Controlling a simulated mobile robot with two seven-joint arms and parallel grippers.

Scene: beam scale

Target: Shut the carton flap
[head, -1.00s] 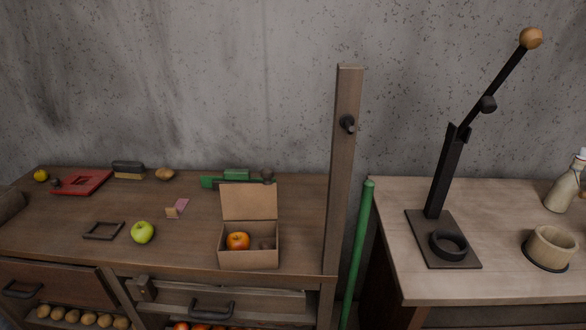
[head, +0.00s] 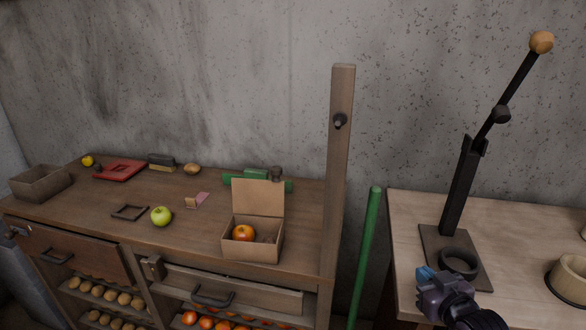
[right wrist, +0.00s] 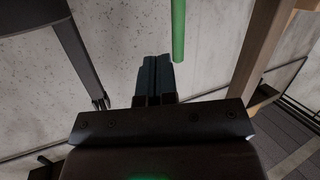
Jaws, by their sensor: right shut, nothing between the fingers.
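The carton (head: 252,248) is a small open cardboard box near the front of the dark wooden bench. Its flap (head: 258,197) stands up at the back edge. An orange-red fruit (head: 243,233) lies inside at the left, with a darker thing beside it that I cannot make out. My right gripper (head: 427,274) is over the front left of the lighter table, well to the right of the carton and apart from it. Its fingers show shut and empty in the right wrist view (right wrist: 154,80). The carton is not in the wrist view. My left gripper is not in view.
A wooden post (head: 338,170) and a green pole (head: 367,250) stand between my right gripper and the carton. A black lever press (head: 462,190) stands on the light table (head: 405,215). A green apple (head: 161,216) and a dark frame (head: 130,212) lie left of the carton.

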